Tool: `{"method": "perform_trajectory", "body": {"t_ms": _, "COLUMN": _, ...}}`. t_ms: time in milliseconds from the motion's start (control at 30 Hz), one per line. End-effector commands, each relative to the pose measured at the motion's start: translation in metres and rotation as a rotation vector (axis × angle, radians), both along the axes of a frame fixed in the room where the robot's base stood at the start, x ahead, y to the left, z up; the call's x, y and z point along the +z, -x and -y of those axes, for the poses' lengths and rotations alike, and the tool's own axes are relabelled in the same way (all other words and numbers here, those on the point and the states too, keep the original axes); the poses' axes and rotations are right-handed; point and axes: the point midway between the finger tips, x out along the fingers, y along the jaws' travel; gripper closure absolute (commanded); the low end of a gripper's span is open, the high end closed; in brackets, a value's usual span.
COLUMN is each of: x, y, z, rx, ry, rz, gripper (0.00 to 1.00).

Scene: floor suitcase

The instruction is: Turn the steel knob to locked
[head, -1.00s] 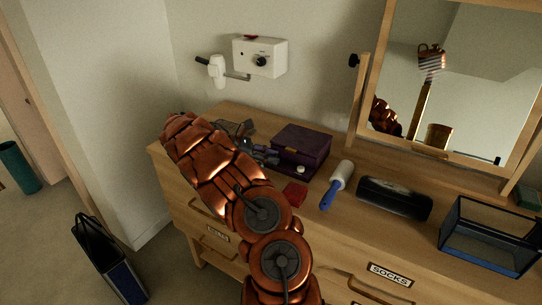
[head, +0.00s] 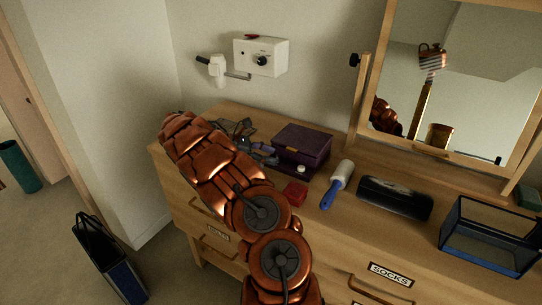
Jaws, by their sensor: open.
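A small pale metallic knob (head: 301,168) shows at the front of a dark purple box (head: 304,141) on the wooden dresser top. I take it for the steel knob; its markings are too small to read. My gripper (head: 258,146) is open, just left of the purple box and apart from the knob. My copper arm hides part of the gripper and the dresser behind it. A white wall box (head: 260,57) carries a black knob, not a steel one.
A red item (head: 295,193), a lint roller (head: 338,184), a black case (head: 394,198) and a glass box (head: 490,238) lie to the right. A mirror (head: 455,75) stands behind. A white holder with a dark-handled tool (head: 217,68) is on the wall.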

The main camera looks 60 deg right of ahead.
Motion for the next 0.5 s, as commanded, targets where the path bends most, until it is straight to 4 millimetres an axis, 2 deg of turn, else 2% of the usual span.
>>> {"method": "perform_trajectory", "body": {"t_ms": 300, "x": 0.015, "y": -0.032, "z": -0.026, "rx": 0.003, "ry": -0.002, "rz": 0.004, "gripper": 0.44}}
{"method": "perform_trajectory", "body": {"t_ms": 500, "x": 0.023, "y": -0.046, "z": -0.038, "rx": 0.001, "ry": -0.001, "rz": -0.001, "gripper": 0.44}}
